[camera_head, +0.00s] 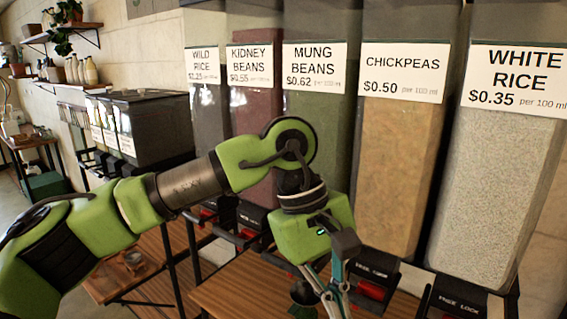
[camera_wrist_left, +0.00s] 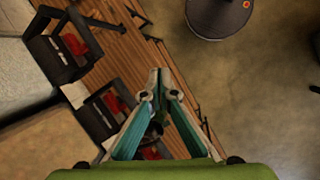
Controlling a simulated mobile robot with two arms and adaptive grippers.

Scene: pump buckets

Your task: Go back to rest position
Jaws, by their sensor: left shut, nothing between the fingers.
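My left arm comes in from the left in the head view, in front of the dispensers. My left gripper (camera_head: 328,291) points down above the wooden shelf (camera_head: 236,292), in front of the chickpeas dispenser (camera_head: 392,170). In the left wrist view the teal fingers of my left gripper (camera_wrist_left: 159,76) meet at their tips, with nothing between them. A small dark object (camera_head: 303,292) shows beside the fingers in the head view; I cannot tell what it is. My right gripper is in neither view.
The white rice dispenser (camera_head: 500,180) stands at the right and the mung beans dispenser (camera_head: 325,118) behind my arm. Black dispenser outlets with red levers (camera_head: 372,290) line the shelf's back. Open floor (camera_wrist_left: 270,90) lies beyond the shelf edge in the wrist view.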

